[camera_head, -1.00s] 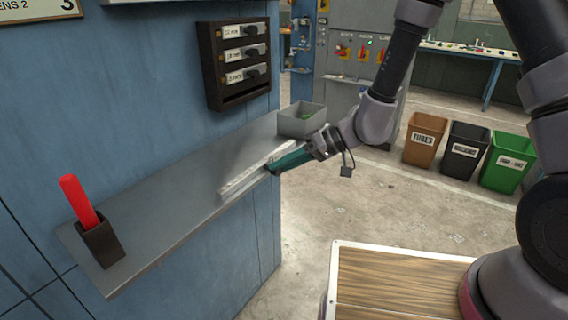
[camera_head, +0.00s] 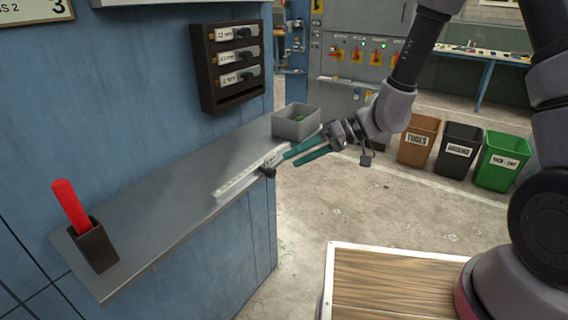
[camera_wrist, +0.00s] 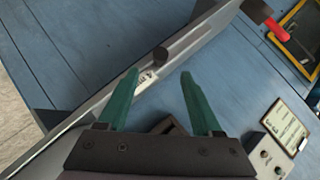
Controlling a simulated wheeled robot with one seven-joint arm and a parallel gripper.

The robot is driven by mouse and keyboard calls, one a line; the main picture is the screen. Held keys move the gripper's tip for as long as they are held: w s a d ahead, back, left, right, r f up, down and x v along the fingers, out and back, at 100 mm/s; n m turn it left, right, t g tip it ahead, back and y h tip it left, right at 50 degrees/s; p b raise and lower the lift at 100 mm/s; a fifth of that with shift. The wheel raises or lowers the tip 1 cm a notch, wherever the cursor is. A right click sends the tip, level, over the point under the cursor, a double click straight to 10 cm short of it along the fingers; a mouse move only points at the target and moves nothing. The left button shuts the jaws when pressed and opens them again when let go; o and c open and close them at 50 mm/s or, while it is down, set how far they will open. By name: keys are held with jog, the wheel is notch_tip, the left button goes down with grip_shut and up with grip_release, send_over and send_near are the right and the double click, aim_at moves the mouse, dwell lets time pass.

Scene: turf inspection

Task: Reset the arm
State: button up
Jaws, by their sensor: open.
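My gripper (camera_head: 303,153) has two teal fingers, spread open and empty, at the front edge of the grey shelf (camera_head: 160,215). In the wrist view my gripper (camera_wrist: 160,80) points at a pale ruler-like bar (camera_head: 240,182) with a dark knob (camera_head: 267,171) near its right end. The bar lies along the shelf's front edge. The knob also shows in the wrist view (camera_wrist: 160,56), beyond and between the fingertips, apart from them. My arm reaches in from the upper right.
A grey bin (camera_head: 297,122) with something green inside stands at the shelf's far end. A dark holder (camera_head: 94,246) with a red-handled item (camera_head: 72,207) stands at the near end. A dark rack (camera_head: 232,65) hangs above. Brown (camera_head: 418,141), black (camera_head: 459,150) and green (camera_head: 497,161) bins stand on the floor.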

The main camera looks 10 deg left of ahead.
jog(key=s+d+r+m+t+h, duration=0.3)
jog(key=d+r+m, duration=0.4)
jog(key=d+r, duration=0.6)
jog(key=s+d+r+m+t+h, duration=0.3)
jog(key=d+r+m+t+h, duration=0.3)
jog(key=d+r, duration=0.8)
jog(key=d, duration=0.6)
jog(key=shift+s+r+m+t+h, duration=0.2)
jog(key=shift+s+m+t+h, duration=0.1)
jog(key=shift+s+m+h, duration=0.1)
